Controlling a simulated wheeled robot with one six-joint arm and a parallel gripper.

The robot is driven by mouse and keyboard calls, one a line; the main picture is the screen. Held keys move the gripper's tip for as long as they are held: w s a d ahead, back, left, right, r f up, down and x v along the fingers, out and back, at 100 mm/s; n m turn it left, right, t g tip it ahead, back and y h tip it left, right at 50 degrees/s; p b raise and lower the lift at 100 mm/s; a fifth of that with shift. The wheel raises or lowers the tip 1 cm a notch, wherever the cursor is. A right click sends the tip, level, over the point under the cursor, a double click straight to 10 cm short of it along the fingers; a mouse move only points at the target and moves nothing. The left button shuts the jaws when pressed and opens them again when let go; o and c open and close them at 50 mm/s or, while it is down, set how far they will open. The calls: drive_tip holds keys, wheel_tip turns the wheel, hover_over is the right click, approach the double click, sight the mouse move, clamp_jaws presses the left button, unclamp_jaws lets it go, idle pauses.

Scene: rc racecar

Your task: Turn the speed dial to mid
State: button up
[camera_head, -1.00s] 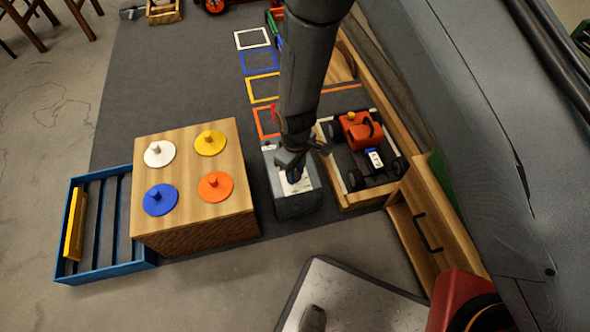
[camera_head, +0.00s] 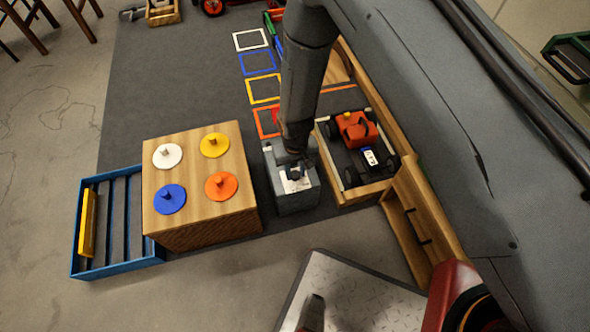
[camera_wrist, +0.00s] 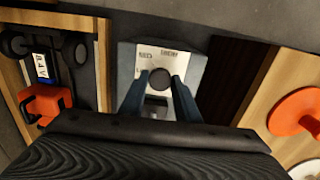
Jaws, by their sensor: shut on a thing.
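The speed dial is a dark round knob (camera_wrist: 159,79) on the pale, lettered top plate of a grey control box (camera_head: 300,203). In the wrist view, two words show on the plate above the knob, too blurred to read surely. My gripper (camera_wrist: 158,88) is over the box with a blue-grey finger on each side of the knob, shut on it. In the head view, my gripper (camera_head: 294,172) points down at the box top and the arm hides part of the box. I cannot tell which mark the dial points to.
A wooden block (camera_head: 225,206) with white, yellow, blue and orange knobbed discs stands left of the box. A red toy car (camera_head: 358,130) sits in a wooden tray (camera_head: 368,196) close on the right. A blue crate (camera_head: 120,264) is at the far left.

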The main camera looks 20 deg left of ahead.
sight(295, 174)
idle(0.4)
drive_tip(key=o, duration=1)
drive_tip(key=shift+o, duration=0.2)
drive_tip(key=shift+r, duration=0.1)
wheel_tip(295, 174, up, 8)
drive_tip(key=shift+f+p, duration=0.15)
drive_tip(key=shift+p, duration=0.7)
